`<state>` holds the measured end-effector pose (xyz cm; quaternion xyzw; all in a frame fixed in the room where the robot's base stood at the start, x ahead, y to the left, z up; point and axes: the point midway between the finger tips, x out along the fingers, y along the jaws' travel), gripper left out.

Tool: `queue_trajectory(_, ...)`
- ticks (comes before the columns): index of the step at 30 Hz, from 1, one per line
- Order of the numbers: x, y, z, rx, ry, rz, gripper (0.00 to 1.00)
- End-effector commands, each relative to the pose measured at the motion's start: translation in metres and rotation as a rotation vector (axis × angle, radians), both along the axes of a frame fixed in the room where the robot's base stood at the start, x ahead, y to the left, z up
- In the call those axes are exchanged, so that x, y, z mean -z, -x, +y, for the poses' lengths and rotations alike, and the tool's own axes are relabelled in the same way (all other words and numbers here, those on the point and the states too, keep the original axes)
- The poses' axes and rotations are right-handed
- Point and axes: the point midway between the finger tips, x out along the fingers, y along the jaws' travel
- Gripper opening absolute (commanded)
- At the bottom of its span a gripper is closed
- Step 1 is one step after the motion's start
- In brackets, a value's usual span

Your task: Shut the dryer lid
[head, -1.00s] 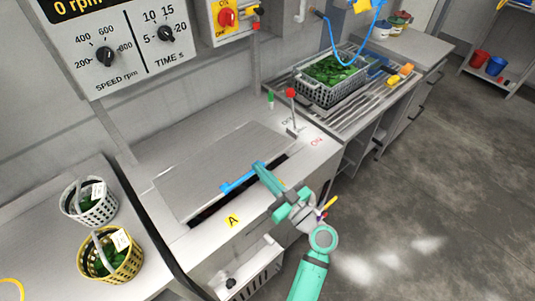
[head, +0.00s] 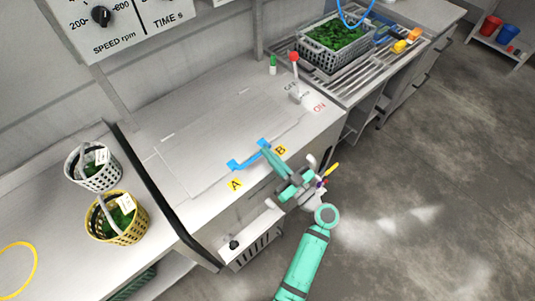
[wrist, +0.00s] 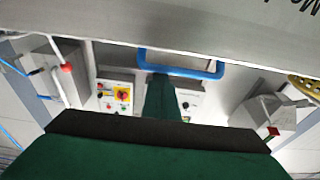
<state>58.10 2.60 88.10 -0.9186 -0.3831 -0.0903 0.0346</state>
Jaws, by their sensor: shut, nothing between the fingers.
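The dryer lid (head: 212,135) is a flat grey panel in the dryer's steel top. In the head view it lies level with that top, and no dark gap shows along its front edge. My green gripper (head: 268,153) is shut and empty. Its tips are at the right part of the handle; I cannot tell if they touch it. In the wrist view the gripper (wrist: 160,85) overlaps the handle.
A red-knobbed lever (head: 295,75) stands right of the lid, by the OFF and ON marks. A white basket (head: 97,172) and a yellow basket (head: 125,228) of greens stand on the left. A grey crate of greens (head: 334,57) sits on the right drainer. The floor at right is clear.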

Motion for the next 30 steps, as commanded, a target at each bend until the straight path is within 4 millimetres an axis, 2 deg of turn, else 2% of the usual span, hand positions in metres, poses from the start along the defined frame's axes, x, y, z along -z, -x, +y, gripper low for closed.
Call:
queue_trajectory(1,0.022,0.004,0.0,0.002,0.01,0.039,0.0)
queue_trajectory(8,0.017,0.004,-0.001,0.003,0.01,0.037,0.0)
queue_trajectory(11,0.006,0.004,-0.002,0.003,0.009,0.031,0.0)
queue_trajectory(17,-0.035,0.006,-0.005,0.0,0.004,0.004,0.0)
queue_trajectory(24,-0.012,0.036,-0.037,0.003,-0.001,0.007,0.0)
queue_trajectory(30,0.003,0.055,-0.056,0.002,-0.001,0.002,0.0)
